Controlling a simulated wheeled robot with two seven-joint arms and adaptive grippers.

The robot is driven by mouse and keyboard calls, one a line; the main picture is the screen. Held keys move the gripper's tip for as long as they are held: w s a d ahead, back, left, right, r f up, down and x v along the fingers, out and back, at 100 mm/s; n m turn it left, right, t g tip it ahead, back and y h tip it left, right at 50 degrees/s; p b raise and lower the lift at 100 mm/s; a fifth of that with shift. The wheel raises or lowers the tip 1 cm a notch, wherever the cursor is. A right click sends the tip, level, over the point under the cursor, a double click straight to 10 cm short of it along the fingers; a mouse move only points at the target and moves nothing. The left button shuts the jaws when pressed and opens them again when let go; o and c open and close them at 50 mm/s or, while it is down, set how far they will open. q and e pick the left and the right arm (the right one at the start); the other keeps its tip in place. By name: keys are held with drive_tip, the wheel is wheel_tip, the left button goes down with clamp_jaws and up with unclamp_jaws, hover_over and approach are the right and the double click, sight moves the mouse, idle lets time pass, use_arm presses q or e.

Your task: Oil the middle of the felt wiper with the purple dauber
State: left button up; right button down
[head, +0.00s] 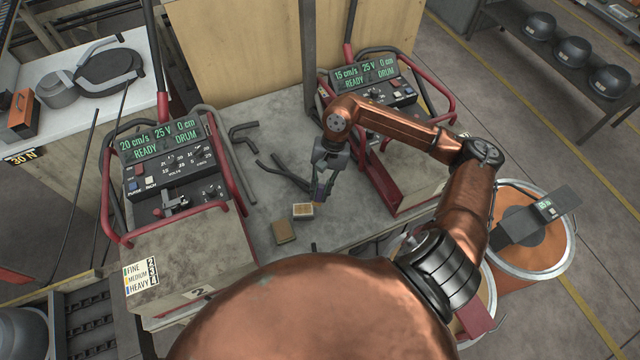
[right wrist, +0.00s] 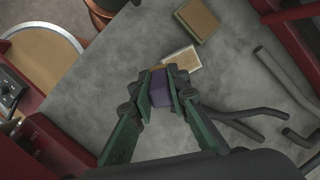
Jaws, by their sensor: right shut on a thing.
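My right gripper (head: 321,196) hangs over the grey bench top, its fingertips pointing down. In the right wrist view its green fingers (right wrist: 160,98) are shut on the purple dauber (right wrist: 159,87). A tan pad with a dark olive edge (head: 284,231) lies beside the tray and also shows in the right wrist view (right wrist: 198,19). I cannot tell which thing is the felt wiper. My left gripper is out of view.
A welding-style control box reading 20 cm/s (head: 167,156) in a red frame stands left; another reading 15 cm/s (head: 373,82) stands behind my right arm. Dark bent rods (head: 281,177) lie on the bench (head: 262,115). An orange drum (head: 540,255) stands right.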

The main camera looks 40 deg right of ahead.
sight(320, 189)
drive_tip(key=shift+r+p, duration=0.35)
drive_tip(key=shift+r, duration=1.65)
